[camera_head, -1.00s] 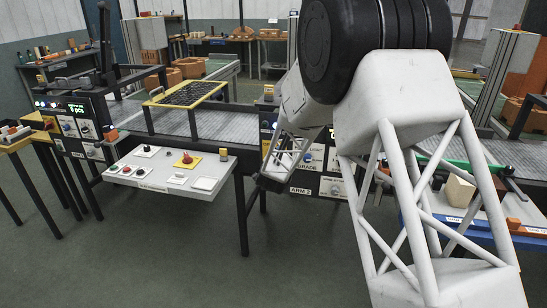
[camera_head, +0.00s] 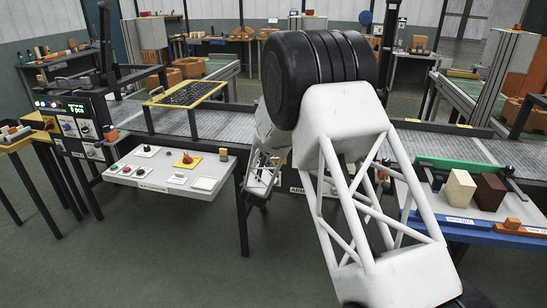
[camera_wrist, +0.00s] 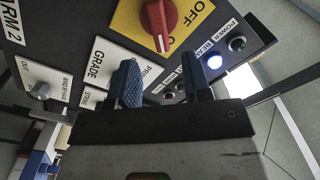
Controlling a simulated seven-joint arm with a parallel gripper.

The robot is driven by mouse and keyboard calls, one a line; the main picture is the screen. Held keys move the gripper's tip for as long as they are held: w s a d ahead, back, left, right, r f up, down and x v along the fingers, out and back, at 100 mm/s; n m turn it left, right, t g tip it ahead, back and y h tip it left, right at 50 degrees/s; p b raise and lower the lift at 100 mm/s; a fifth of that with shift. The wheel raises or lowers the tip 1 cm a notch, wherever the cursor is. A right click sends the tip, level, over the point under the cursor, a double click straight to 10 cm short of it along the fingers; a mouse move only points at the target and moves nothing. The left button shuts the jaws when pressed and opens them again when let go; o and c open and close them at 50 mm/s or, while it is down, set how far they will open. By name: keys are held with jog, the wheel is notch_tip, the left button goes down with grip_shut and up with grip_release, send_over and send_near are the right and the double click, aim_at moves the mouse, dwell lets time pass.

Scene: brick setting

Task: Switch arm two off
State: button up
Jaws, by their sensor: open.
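In the wrist view, the red rotary switch (camera_wrist: 158,20) sits on a yellow plate (camera_wrist: 128,22) marked OFF on the dark panel labelled ARM 2 (camera_wrist: 12,20). Its white pointer line faces down in the picture, and its upper part is cut off by the frame edge. My gripper (camera_wrist: 163,82) is open and empty. Its two fingers are apart, one showing a blue ribbed pad, and they lie below the switch in the picture without holding it. In the head view, my gripper (camera_head: 257,188) is by the panel, which my arm largely hides.
A GRADE selector plate (camera_wrist: 110,70), a lit BEAM lamp (camera_wrist: 214,57) and a dark green POWER lamp (camera_wrist: 237,43) surround the switch. In the head view, a grey control desk (camera_head: 170,172) stands left of my gripper. Cream and brown blocks (camera_head: 460,188) sit at the right.

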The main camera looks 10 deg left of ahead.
jog(key=shift+w, duration=3.85)
grip_shut()
